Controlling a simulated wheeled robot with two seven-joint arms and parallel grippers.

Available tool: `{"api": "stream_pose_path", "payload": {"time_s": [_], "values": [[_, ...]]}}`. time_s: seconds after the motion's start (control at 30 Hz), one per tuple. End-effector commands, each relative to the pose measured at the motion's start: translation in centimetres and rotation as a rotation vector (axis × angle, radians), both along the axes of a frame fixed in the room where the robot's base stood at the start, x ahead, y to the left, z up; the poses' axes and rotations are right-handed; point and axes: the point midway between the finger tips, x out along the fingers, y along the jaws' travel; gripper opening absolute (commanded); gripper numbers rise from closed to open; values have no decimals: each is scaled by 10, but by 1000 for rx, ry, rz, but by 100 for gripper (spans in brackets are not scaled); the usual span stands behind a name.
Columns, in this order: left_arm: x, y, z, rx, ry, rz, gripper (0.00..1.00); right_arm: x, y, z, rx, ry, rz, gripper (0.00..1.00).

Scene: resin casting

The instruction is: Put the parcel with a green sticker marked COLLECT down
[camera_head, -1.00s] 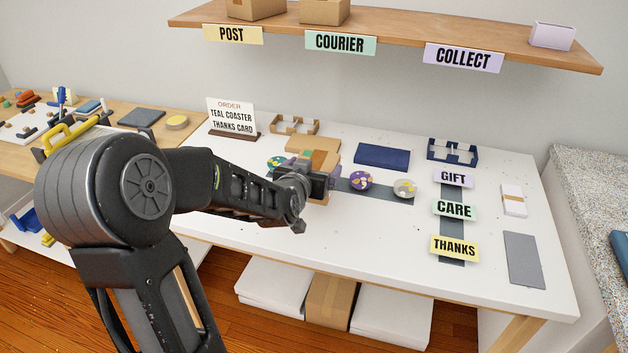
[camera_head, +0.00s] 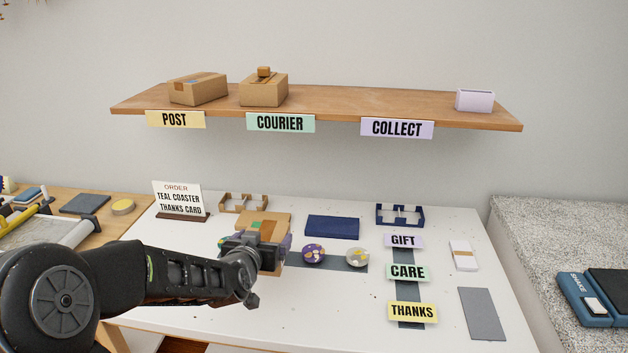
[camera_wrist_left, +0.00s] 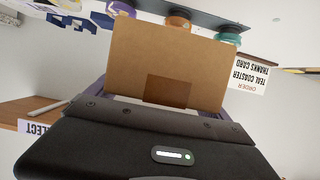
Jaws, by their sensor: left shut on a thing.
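A flat brown cardboard parcel (camera_head: 283,222) is over the left part of the white table in the head view. A green patch shows on its upper face, but no word on it is legible. My left gripper (camera_head: 264,246) is shut on the parcel and partly covers it. In the left wrist view the parcel (camera_wrist_left: 170,55) stands out between the jaws, with a darker brown patch near them. Whether it touches the table cannot be told. The COLLECT label (camera_head: 397,128) is on the right part of the wooden shelf's front edge. My right gripper is not in view.
The wooden shelf (camera_head: 350,102) holds boxes above POST and COURIER and a lilac box (camera_head: 474,100) at its right end. The shelf above COLLECT is bare left of that box. Coasters (camera_head: 313,254), a navy box (camera_head: 332,227) and an order sign (camera_head: 178,198) stand on the table.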

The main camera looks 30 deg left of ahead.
Motion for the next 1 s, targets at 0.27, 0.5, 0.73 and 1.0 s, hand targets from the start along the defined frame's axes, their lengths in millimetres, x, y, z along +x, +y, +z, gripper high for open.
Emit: {"api": "stream_pose_path", "payload": {"time_s": [0.27,0.5,0.73,1.0], "values": [[1,-3,6,0,-3,12,26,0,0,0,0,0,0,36],[10,-66,-8,0,1,-62,26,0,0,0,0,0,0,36],[12,-143,-30,1,1,-176,26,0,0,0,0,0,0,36],[6,-204,-50,0,0,-281,26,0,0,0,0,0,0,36]]}}
